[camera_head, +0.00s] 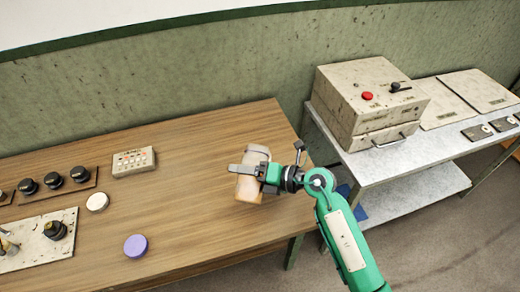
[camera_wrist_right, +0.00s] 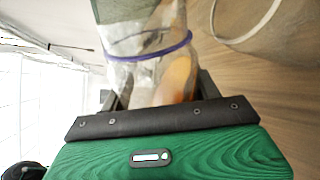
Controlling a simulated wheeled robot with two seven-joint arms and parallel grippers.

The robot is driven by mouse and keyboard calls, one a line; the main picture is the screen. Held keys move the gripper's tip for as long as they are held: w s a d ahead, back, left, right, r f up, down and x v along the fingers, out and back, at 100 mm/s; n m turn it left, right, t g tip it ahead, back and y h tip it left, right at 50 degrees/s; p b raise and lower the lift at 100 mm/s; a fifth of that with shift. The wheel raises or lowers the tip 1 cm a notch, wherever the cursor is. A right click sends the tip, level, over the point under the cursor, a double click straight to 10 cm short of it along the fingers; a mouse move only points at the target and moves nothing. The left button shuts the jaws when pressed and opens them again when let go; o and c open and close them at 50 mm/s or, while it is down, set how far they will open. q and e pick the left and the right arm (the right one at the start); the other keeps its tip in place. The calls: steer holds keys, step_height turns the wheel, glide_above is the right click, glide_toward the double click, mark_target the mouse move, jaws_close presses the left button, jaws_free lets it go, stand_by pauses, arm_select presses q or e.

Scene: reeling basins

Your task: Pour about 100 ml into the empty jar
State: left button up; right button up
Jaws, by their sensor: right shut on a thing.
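My right gripper (camera_head: 262,172) is shut on a clear jar (camera_head: 249,188) with amber-orange content, over the right part of the wooden table. In the right wrist view the held jar (camera_wrist_right: 140,72) has a purple band, and its orange content lies to one side, so it looks tilted. My right gripper (camera_wrist_right: 158,100) shows there around it. A clear round rim (camera_wrist_right: 245,38), apparently of another glass jar, shows beside it over the wood; its inside is mostly cut off. My left gripper is out of view.
On the wooden table (camera_head: 190,215) lie a purple disc (camera_head: 135,246), a white disc (camera_head: 97,202), a button panel (camera_head: 133,161) and black knobs (camera_head: 54,180). A metal table (camera_head: 400,152) at right bears a box with a red button (camera_head: 350,108). The table's middle is clear.

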steer(key=shift+r+m+p, duration=0.3)
steer(key=shift+r+p, duration=0.05)
steer(key=shift+r, duration=0.1)
steer(key=shift+r+m+g+p, duration=0.15)
steer(key=shift+m+g+p, duration=0.15)
steer(key=shift+r+p, duration=0.15)
steer(key=shift+p, duration=0.25)
steer(key=shift+w+r+p, duration=0.1)
steer(key=shift+p, duration=0.35)
steer(key=shift+w+r+m+p, duration=0.1)
steer(key=shift+m+p, duration=0.2)
steer(key=shift+p, duration=0.05)
steer(key=shift+g, duration=0.3)
steer(key=shift+r+m+p, duration=0.2)
steer(key=shift+m+p, duration=0.1)
steer(key=shift+p, duration=0.45)
steer(key=shift+r+p, duration=0.1)
steer(key=shift+p, duration=0.2)
